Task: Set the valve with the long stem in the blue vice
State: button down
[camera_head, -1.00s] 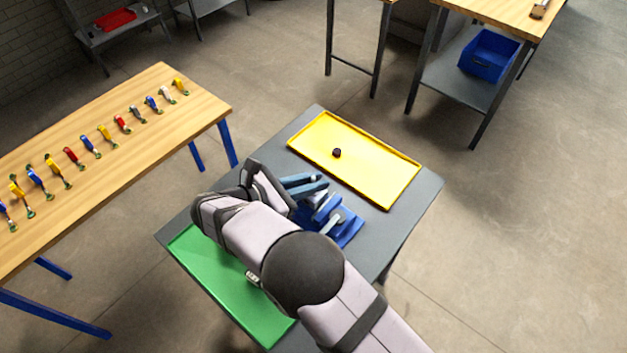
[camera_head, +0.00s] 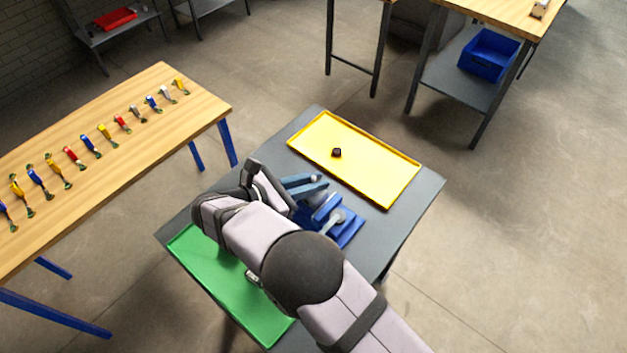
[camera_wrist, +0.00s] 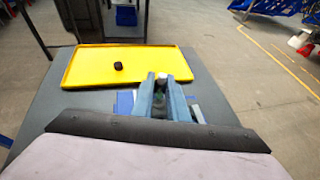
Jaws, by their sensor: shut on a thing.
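My gripper (camera_head: 312,184) is over the grey table, just behind the blue vice (camera_head: 346,226). In the wrist view its two pale blue fingers (camera_wrist: 162,88) are shut on a small part with a light grey, rounded end (camera_wrist: 162,76). This looks like a valve; the fingers hide most of it, so I cannot tell its stem length. Part of the blue vice shows below the fingers in the wrist view (camera_wrist: 125,103). Another small metal part (camera_head: 252,277) lies on the green tray (camera_head: 225,290), partly hidden by my arm.
A yellow tray (camera_head: 395,190) with a small dark part (camera_head: 337,153) lies beyond the vice. A wooden bench (camera_head: 150,82) with several coloured clamp-like tools stands at the left. A blue bin (camera_head: 489,55) sits on a shelf at the back right.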

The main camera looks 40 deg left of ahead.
jog(key=shift+f+b, duration=0.35)
jog(key=shift+f, duration=0.25)
jog(key=c, duration=1.7)
grip_release()
jog(key=shift+o, duration=0.2)
jog(key=shift+s, duration=0.1)
jog(key=b+v, duration=0.2)
jog(key=v, duration=0.5)
jog(key=shift+r, duration=0.1)
